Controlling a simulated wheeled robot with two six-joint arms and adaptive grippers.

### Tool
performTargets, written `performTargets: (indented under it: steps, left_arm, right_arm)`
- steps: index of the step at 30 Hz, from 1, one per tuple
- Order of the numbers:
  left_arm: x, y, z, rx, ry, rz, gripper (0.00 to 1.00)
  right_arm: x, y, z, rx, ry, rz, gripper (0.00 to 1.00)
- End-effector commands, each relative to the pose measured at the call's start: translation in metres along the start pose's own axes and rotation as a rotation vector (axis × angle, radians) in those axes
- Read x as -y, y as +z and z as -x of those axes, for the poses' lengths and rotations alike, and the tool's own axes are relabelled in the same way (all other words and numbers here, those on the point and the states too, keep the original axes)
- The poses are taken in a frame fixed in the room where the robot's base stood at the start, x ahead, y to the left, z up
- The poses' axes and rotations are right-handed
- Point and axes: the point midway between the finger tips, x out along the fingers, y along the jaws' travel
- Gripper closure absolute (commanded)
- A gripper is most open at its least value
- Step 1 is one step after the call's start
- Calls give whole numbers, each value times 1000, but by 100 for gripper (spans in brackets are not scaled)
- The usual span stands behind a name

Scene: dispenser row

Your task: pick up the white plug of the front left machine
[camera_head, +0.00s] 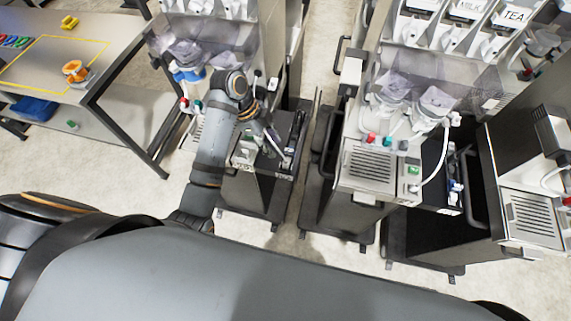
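My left arm reaches over the front left machine (245,186). My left gripper (284,150) is low over the dark recess on the right side of that machine's top. Its dark fingers blend with the recess, so I cannot tell if they are open or shut. A small white piece, perhaps the white plug or its cable (274,136), shows right beside the gripper. I cannot tell whether the gripper touches it. My arm hides part of the machine's front. My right gripper is not in view.
A similar machine (375,170) with a white looping cable (441,160) stands to the right, and another (530,217) at the far right. A narrow floor gap separates the machines. A metal table (110,35) with an orange object (75,70) stands at the left.

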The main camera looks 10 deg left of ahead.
Motion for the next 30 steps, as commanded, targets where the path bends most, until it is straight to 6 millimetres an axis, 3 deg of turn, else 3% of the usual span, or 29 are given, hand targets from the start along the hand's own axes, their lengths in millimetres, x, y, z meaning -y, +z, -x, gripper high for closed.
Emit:
performTargets:
  steps: [1,6,11,17,21,28,30]
  left_arm:
    - [-1,1,-14,-2,4,1,60]
    - [-1,-1,-33,-1,2,3,60]
    - [-1,0,-38,1,0,2,60]
    - [-4,-6,-63,-1,5,5,60]
    - [-4,-3,-85,1,1,4,60]
    - [-3,-2,-90,2,-1,3,60]
    - [-3,-2,-90,2,-1,3,67]
  right_arm:
    - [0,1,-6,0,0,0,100]
    - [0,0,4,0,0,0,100]
    - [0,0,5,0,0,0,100]
    - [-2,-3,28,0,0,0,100]
    - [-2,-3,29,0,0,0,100]
    - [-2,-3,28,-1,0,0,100]
    - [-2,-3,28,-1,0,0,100]
